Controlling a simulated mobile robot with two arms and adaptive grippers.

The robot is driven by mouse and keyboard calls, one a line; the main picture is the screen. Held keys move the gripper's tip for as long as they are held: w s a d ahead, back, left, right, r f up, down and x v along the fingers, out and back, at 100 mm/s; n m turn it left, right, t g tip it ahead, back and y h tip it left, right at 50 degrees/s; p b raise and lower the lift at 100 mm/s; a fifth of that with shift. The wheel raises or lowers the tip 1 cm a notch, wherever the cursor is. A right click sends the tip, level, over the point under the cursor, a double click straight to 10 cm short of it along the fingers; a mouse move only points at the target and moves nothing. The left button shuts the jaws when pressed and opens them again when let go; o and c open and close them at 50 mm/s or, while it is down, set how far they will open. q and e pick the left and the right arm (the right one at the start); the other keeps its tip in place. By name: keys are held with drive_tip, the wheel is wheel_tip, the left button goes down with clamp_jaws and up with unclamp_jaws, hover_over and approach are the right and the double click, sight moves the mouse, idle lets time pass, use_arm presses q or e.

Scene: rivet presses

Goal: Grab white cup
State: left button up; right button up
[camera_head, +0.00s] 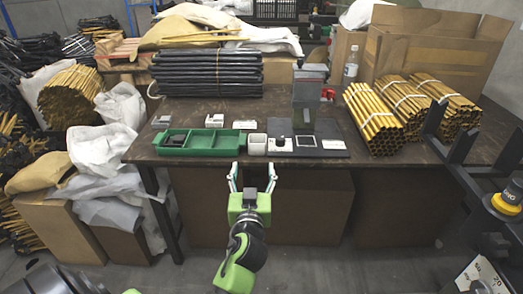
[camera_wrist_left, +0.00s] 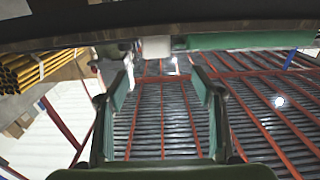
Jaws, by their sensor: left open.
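The white cup (camera_head: 257,144) stands upright near the front edge of the table, between a green tray and a dark board. My left gripper (camera_head: 252,168) is open and empty just in front of the table edge, with its fingers pointing toward the cup and apart from it. In the left wrist view the open fingers (camera_wrist_left: 160,82) spread wide, and the white cup (camera_wrist_left: 156,47) shows small beyond them, close to the dark table edge. My right gripper is not in view.
The green tray (camera_head: 228,143) is directly left of the cup. The dark board (camera_head: 334,153) with a press (camera_head: 307,92) is to its right. Bundles of yellow tubes (camera_head: 372,120) lie farther right. Black tubes (camera_head: 207,75) are stacked behind. Cardboard boxes (camera_head: 312,205) stand under the table.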

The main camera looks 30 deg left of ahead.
use_arm(q)
approach(257, 146)
drive_tip(key=a+x, duration=0.1)
drive_tip(key=x, duration=0.2)
drive_tip(key=shift+w+d+x, duration=0.1)
drive_tip(key=shift+d+x, duration=0.1)
drive_tip(key=shift+x, duration=1)
drive_tip(key=shift+w+d+x, duration=0.15)
drive_tip(key=shift+x, duration=1.05)
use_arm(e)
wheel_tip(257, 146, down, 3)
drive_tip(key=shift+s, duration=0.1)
use_arm(q)
drive_tip(key=shift+c, duration=0.3)
drive_tip(key=c, duration=1)
